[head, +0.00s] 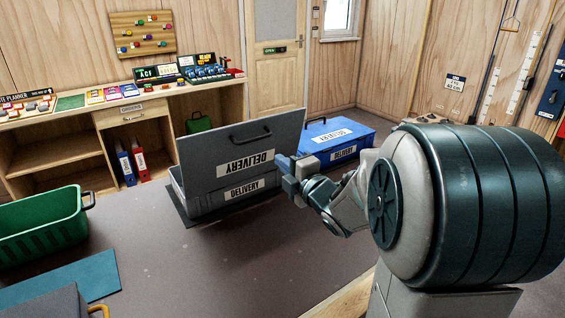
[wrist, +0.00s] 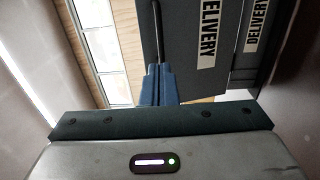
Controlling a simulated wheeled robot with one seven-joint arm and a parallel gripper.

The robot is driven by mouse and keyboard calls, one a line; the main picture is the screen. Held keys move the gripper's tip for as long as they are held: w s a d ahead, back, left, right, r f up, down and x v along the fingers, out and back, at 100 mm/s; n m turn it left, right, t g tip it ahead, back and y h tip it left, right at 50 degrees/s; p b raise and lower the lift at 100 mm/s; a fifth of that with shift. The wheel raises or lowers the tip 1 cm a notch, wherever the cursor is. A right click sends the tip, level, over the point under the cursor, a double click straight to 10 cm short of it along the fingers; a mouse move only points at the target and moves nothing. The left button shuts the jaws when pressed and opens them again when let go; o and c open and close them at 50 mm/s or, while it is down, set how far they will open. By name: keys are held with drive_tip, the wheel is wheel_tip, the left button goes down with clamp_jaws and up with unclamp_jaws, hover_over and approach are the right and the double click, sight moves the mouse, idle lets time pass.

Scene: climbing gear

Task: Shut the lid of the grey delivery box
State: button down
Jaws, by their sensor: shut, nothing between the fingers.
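The grey delivery box (head: 206,202) stands on a dark mat in the middle of the head view. Its lid (head: 205,143) is open and raised steeply, with a dark handle near its top edge and a DELIVERY label. My gripper (head: 285,175) is shut and empty at the right end of the box, close to the lid's lower right side. In the wrist view my shut fingers (wrist: 159,84) show beside the dark lid panel (wrist: 185,75) with its sideways label. I cannot tell whether they touch it.
A blue delivery box (head: 357,146) with its lid down stands behind, to the right. A green crate (head: 45,232) is at the left. A wooden bench (head: 60,155) with shelves runs along the back wall. Floor in front of the grey box is clear.

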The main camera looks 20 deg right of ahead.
sight(255, 140)
drive_tip(key=p+x, duration=0.2)
drive_tip(key=x, duration=0.9)
